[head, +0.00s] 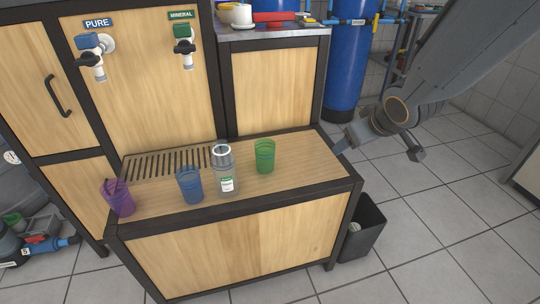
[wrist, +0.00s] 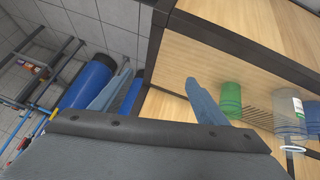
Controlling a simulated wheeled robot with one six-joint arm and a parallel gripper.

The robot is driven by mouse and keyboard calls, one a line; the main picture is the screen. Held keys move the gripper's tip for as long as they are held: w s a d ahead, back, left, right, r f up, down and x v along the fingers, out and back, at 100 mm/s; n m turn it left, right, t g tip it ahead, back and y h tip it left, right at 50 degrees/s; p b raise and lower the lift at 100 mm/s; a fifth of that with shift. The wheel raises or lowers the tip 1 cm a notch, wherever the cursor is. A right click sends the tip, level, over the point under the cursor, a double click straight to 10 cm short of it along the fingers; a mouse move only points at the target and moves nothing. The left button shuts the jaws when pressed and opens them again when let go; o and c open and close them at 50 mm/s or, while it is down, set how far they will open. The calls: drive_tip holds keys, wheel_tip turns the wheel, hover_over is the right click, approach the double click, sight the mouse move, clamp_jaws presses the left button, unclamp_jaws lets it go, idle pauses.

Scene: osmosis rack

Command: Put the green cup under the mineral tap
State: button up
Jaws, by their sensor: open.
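The green cup (head: 265,156) stands upright on the wooden bench top, right of the clear bottle. It also shows in the wrist view (wrist: 231,98), just beyond one finger. The mineral tap (head: 184,50), with a green handle, is on the upper wooden panel under its MINERAL sign (head: 181,15). My gripper (head: 340,148) is at the bench's right edge, to the right of the green cup and apart from it. In the wrist view my gripper (wrist: 160,92) has its two blue-grey fingers spread wide with nothing between them.
A clear bottle (head: 226,183), a blue cup (head: 190,184) and a purple cup (head: 118,197) stand left of the green cup. A slotted drain (head: 165,164) lies behind them. The PURE tap (head: 91,58) is at left. A dark bin (head: 362,228) stands right of the bench.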

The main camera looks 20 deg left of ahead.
drive_tip(key=w+a+f+n+y, duration=0.3)
drive_tip(key=w+a+y, duration=0.1)
drive_tip(key=a, duration=0.3)
drive_tip(key=n+g+y+b, duration=0.2)
drive_tip(key=n+g+y, duration=0.2)
drive_tip(key=y, duration=0.3)
approach(273, 152)
drive_tip(key=x, duration=0.5)
drive_tip(key=shift+w+a+f, duration=0.1)
drive_tip(key=shift+w+f, duration=0.15)
drive_tip(key=shift+f, duration=0.1)
drive_tip(key=shift+w+a+f+y, duration=0.1)
drive_tip(key=shift+a+f+y, duration=0.05)
drive_tip(key=shift+a, duration=0.4)
drive_tip(key=shift+w+a+f+y, duration=0.1)
drive_tip(key=shift+a+f+y, duration=0.05)
drive_tip(key=shift+a, duration=0.45)
drive_tip(key=shift+b+x, duration=0.65)
drive_tip(key=shift+x, duration=1.95)
drive_tip(key=shift+w, duration=0.15)
drive_tip(key=c, duration=1.2)
